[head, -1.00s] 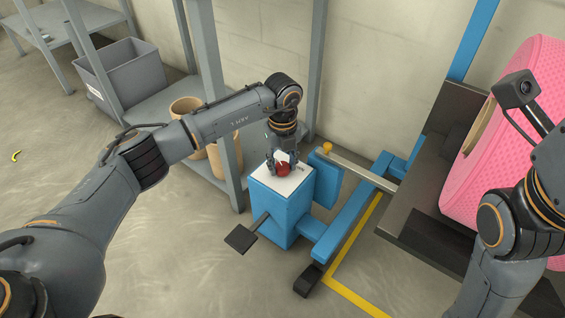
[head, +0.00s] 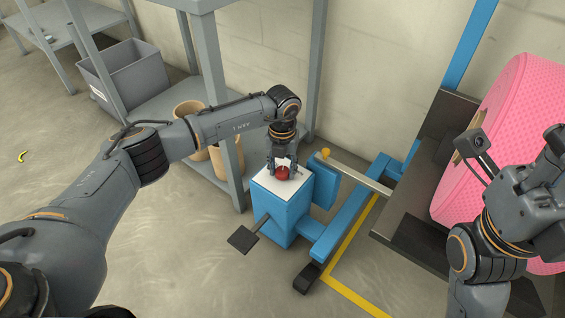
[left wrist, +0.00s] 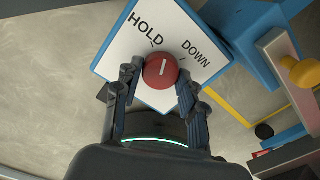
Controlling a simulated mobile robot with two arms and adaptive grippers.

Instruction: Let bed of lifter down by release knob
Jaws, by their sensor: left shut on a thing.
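The round red release knob (left wrist: 161,70) sits on a white plate (left wrist: 120,62) marked HOLD and DOWN. Its white line lies between the two labels, tilted slightly toward the DOWN side. The plate tops a blue housing (head: 283,213) on the lifter. My left gripper (head: 282,172) points down and is shut on the knob; its fingers (left wrist: 158,88) flank the knob in the left wrist view.
A black pedal (head: 243,239) juts out left of the housing. A yellow-orange knob (head: 325,154) stands on a bar behind it. A grey shelf (head: 229,165) with tan rolls (head: 188,107) and a grey bin (head: 124,75) is at left. Open floor lies in front.

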